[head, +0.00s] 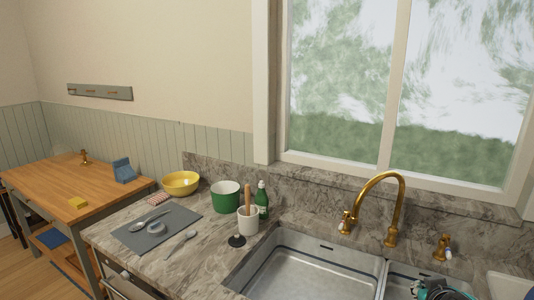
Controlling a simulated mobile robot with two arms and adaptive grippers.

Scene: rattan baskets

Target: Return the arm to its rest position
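Neither of my grippers shows clearly in the head view, and I cannot make out either of my arms. Whether they hold anything is hidden from this view. A teal and dark object (440,290) is cut off by the bottom edge, at the right sink basin; I cannot tell what it is.
The marble counter (105,238) holds a grey mat (180,217) with utensils, a yellow bowl (181,183), a green pot (225,197), a white crock (247,224) and a green bottle (262,202). A brass faucet (392,215) rises behind the sink (310,278). A wooden table (50,186) stands left.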

